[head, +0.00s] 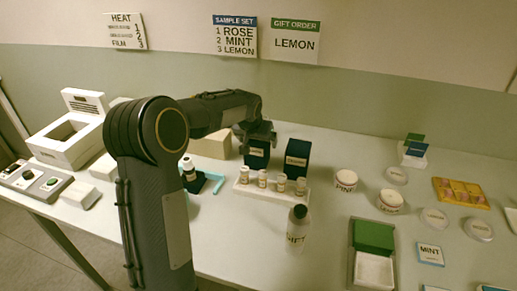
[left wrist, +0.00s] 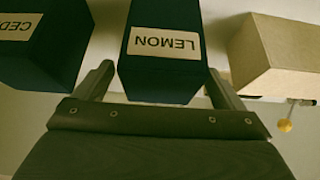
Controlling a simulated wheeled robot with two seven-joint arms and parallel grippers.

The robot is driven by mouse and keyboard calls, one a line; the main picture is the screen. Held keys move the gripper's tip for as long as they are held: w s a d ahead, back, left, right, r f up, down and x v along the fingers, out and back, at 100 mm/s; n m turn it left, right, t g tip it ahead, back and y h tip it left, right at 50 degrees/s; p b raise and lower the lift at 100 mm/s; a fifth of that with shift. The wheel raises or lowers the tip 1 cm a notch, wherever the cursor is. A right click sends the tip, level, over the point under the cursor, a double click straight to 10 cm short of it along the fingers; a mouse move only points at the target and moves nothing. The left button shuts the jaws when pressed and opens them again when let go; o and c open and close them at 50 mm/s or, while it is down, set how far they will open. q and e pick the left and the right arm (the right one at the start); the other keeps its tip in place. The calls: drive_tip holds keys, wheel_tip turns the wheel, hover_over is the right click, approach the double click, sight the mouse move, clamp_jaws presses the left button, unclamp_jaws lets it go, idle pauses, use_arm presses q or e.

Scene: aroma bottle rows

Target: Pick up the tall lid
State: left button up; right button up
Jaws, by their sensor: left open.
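The tall dark blue box-shaped lid labelled LEMON (head: 257,159) stands upright toward the back of the table, left of a like one labelled CEDAR (head: 296,158). In the left wrist view the LEMON lid (left wrist: 162,75) is in the middle, its label upside down. My left gripper (head: 256,137) is at the top of it in the head view. In the left wrist view its open fingers show one on each side of the lid; I cannot tell whether they touch it. The CEDAR one (left wrist: 42,45) is close beside the left finger. My right gripper is not in view.
A beige box (head: 211,143) stands just left of the LEMON lid and is near the right finger in the left wrist view (left wrist: 275,50). A white rack (head: 270,193) of small bottles stands in front.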

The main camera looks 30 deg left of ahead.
use_arm(q)
drive_tip(key=x, duration=0.3)
drive_tip(key=shift+r, duration=0.1)
drive_tip(key=c, duration=1.1)
drive_tip(key=shift+o, duration=0.2)
drive_tip(key=shift+r, duration=0.1)
